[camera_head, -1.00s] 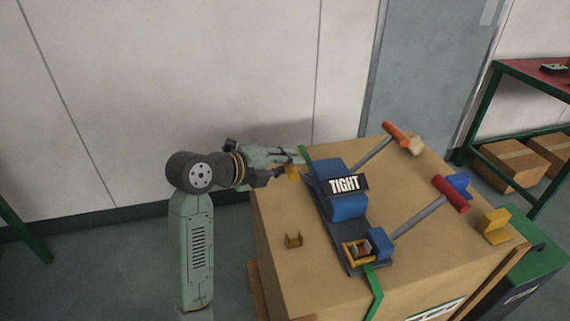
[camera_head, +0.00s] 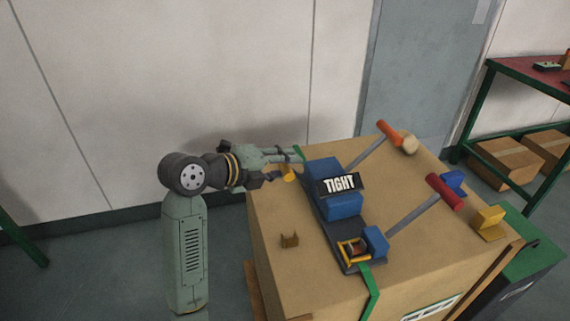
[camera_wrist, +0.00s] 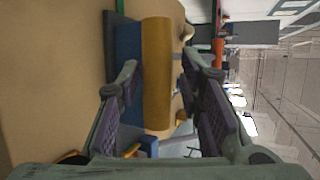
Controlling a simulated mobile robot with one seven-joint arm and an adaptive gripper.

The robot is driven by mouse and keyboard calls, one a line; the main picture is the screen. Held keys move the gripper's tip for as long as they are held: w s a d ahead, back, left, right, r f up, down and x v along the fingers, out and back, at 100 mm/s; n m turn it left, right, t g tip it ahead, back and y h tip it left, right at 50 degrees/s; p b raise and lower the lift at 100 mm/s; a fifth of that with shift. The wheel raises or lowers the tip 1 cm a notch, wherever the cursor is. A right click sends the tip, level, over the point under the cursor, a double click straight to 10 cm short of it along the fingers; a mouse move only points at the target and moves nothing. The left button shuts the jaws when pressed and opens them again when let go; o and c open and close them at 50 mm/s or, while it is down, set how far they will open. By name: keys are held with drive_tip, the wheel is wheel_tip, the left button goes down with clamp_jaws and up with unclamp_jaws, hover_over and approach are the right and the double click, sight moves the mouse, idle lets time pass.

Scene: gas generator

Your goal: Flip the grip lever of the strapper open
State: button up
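The strapper (camera_head: 345,206) is a blue and dark grey tool with a "TIGHT" label, lying on a cardboard box. Two of its levers stick out to the right, one with an orange handle (camera_head: 390,133) and one with a red handle (camera_head: 446,192). A yellow cylindrical grip (camera_head: 288,173) shows at its far left end, under my gripper (camera_head: 290,156). In the wrist view this yellow grip (camera_wrist: 156,85) lies in line with the gap between the fingers of my gripper (camera_wrist: 160,75). The fingers are apart, with visible space on both sides. I cannot tell whether they touch it.
The cardboard box (camera_head: 290,270) has free top surface in front of the strapper. A green strap (camera_head: 371,290) runs over the near edge. A wall stands behind my arm.

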drive_tip(key=v, duration=1.1)
drive_tip(key=shift+a, duration=0.1)
